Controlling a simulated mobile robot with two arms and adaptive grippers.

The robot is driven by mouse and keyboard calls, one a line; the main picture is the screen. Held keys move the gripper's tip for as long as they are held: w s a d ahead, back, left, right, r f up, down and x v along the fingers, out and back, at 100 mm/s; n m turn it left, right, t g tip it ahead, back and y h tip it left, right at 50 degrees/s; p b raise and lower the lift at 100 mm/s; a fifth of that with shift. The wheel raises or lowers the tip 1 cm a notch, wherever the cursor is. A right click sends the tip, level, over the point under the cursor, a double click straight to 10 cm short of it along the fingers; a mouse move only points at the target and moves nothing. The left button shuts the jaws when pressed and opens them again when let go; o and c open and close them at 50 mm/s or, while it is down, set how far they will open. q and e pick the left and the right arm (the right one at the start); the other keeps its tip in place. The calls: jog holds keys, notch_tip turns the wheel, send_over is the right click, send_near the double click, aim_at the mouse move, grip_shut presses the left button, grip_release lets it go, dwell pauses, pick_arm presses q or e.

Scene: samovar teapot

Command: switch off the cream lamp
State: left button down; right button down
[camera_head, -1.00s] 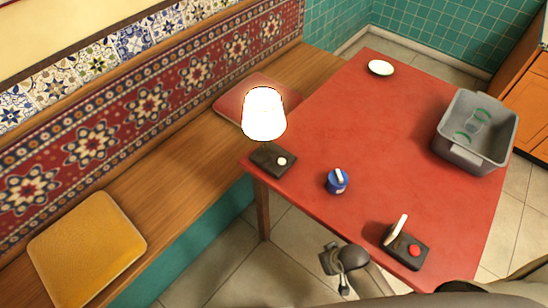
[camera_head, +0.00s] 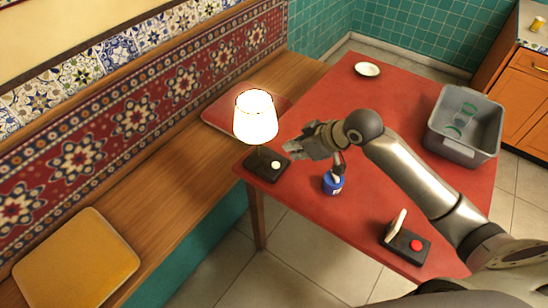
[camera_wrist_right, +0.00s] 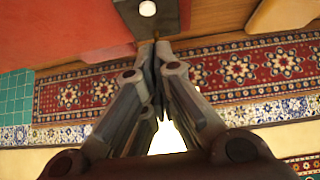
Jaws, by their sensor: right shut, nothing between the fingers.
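The cream lamp (camera_head: 255,118) stands at the left corner of the red table, its shade glowing bright. Its dark square base (camera_head: 264,167) carries a round white button (camera_head: 276,165). The base and button (camera_wrist_right: 147,9) also show at the top of the right wrist view. My right gripper (camera_head: 290,150) is shut and empty, its fingertips just right of the lamp and above the table, close to the base. They appear apart from the button. Part of the glowing shade shows behind the fingers in the right wrist view. My left gripper is not in view.
On the red table (camera_head: 330,110), a blue item (camera_head: 333,183) sits below my right wrist. A black box with a red button and white lever (camera_head: 407,241) is at the front. A grey bin (camera_head: 464,125) and white dish (camera_head: 367,69) stand farther back.

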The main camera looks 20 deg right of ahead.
jog(key=shift+w+d+r, duration=0.15)
jog(key=shift+w+r, duration=0.1)
jog(key=shift+r, duration=0.2)
jog(key=shift+w+d+r, duration=0.1)
jog(key=shift+w+r, duration=0.15)
jog(key=shift+r, duration=0.2)
jog(key=shift+w+f, duration=0.1)
send_over(276, 165)
jog(key=f, duration=0.7)
jog(key=shift+w+a+f+p, duration=0.15)
jog(key=shift+a+f+p, duration=0.1)
jog(key=shift+a+p, duration=0.1)
jog(key=f, duration=0.2)
jog(key=shift+d+f, duration=0.25)
jog(key=shift+f, duration=0.05)
jog(key=shift+s+d+f, duration=0.1)
jog(key=shift+s+f, duration=0.1)
jog(key=shift+f, duration=0.4)
